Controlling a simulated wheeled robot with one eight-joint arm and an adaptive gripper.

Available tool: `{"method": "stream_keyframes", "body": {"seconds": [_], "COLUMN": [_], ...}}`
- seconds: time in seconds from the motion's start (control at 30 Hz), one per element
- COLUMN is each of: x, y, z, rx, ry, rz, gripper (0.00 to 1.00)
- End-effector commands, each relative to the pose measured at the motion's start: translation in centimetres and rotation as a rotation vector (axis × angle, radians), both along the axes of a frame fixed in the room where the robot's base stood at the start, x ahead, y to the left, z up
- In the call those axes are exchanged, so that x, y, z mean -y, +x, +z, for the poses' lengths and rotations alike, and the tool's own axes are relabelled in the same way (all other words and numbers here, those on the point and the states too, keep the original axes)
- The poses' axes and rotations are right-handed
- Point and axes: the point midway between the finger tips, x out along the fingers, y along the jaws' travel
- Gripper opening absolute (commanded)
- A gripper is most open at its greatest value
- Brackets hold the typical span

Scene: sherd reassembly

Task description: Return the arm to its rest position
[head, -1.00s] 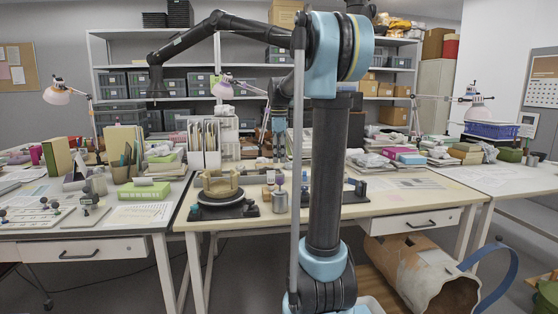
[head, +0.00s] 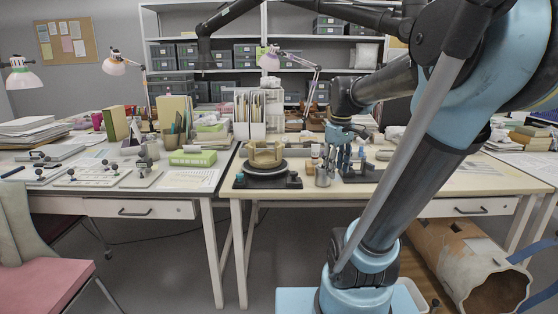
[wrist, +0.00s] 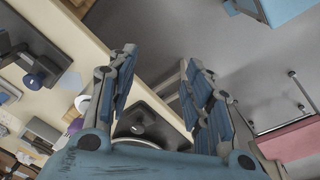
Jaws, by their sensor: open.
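My gripper (head: 345,165) hangs from my bent arm above the front part of the right-hand work table (head: 440,185), right of the metal cup. In the wrist view my gripper (wrist: 160,60) has its two blue-padded fingers spread wide apart, with nothing held between them. The grey floor (wrist: 200,30) and a slanting table edge show beyond the fingers. A tan, partly built pot (head: 265,152) stands on a dark turntable (head: 262,170), left of my gripper and apart from it.
A metal cup (head: 322,176) and small bottles stand close to my gripper. A white file rack (head: 250,115) is behind the pot. A pink chair (head: 50,285) is at lower left. The floor between the tables' legs is clear.

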Motion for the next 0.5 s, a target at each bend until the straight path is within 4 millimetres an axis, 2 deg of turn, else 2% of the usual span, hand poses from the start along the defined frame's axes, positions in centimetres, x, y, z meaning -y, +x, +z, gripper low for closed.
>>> {"method": "stream_keyframes", "body": {"seconds": [0.03,0.2,0.5], "x": [0.0,0.1,0.1], "y": [-1.5,-5.5,-11.6], "z": [-1.0,-4.3,-10.9], "rx": [0.007,0.032,0.073], "ry": [0.005,0.024,0.068], "rz": [-0.043,-0.199,-0.468], "gripper": [0.46,0.46,0.46]}}
